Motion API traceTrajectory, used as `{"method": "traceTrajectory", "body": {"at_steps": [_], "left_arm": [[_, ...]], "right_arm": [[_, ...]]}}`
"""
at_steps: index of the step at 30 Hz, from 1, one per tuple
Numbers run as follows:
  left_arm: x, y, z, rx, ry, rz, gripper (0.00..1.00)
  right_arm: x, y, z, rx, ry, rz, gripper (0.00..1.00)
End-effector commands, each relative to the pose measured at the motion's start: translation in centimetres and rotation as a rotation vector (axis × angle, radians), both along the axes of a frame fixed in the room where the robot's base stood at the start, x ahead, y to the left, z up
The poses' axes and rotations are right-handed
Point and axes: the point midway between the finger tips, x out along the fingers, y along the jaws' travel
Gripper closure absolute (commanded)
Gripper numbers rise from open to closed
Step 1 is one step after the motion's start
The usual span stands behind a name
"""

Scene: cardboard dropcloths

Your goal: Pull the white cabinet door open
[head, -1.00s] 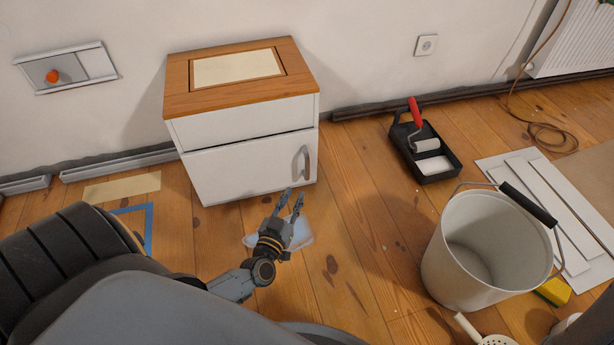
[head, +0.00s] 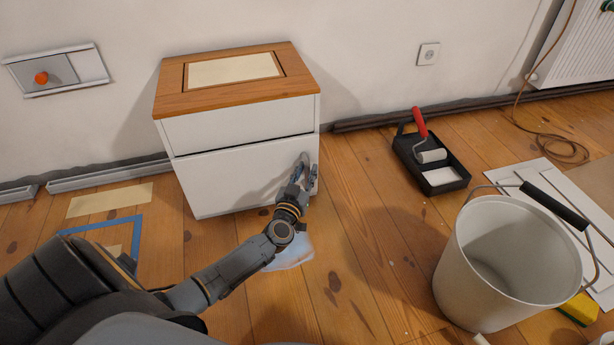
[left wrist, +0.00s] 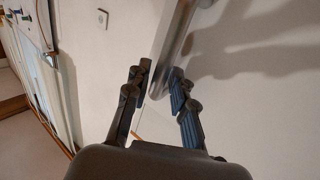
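The white cabinet door (head: 225,183) is the lower front of a small cabinet with a wooden top (head: 235,80). It looks shut, flush with the front. Its grey handle is at the door's right side, mostly hidden by my left gripper (head: 303,173) in the head view. In the left wrist view the handle (left wrist: 178,32) runs up from just beyond the fingertips of my left gripper (left wrist: 158,75). The fingers are apart, with a gap between them, and do not appear closed on the handle. My right gripper is not in view.
A white bucket (head: 462,262) stands on the floor at the right. A black paint tray (head: 408,150) with a roller (head: 432,156) lies behind it. A pale, shiny item (head: 290,258) lies under my left forearm.

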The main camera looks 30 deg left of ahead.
Motion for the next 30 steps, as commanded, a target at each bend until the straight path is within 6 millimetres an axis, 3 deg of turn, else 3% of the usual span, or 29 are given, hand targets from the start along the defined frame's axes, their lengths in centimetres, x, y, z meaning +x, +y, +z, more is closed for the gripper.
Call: {"method": "traceTrajectory", "body": {"at_steps": [11,12,15,16,26,30], "left_arm": [[0.8,0.2,0.0,0.001,0.001,0.0,0.76],[0.8,0.2,0.0,0.001,0.001,0.0,0.78],[0.8,0.2,0.0,0.001,0.001,0.0,0.98],[0.8,0.3,0.0,0.001,0.001,0.0,1.0],[0.6,0.2,0.1,0.001,0.001,-0.001,1.0],[-0.5,-0.2,0.2,0.001,0.002,-0.011,1.0]], "right_arm": [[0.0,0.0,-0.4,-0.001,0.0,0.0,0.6],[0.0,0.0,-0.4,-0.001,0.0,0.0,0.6],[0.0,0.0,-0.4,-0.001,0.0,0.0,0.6],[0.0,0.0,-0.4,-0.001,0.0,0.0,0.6],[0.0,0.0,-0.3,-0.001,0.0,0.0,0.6],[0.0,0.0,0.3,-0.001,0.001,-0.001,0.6]]}}
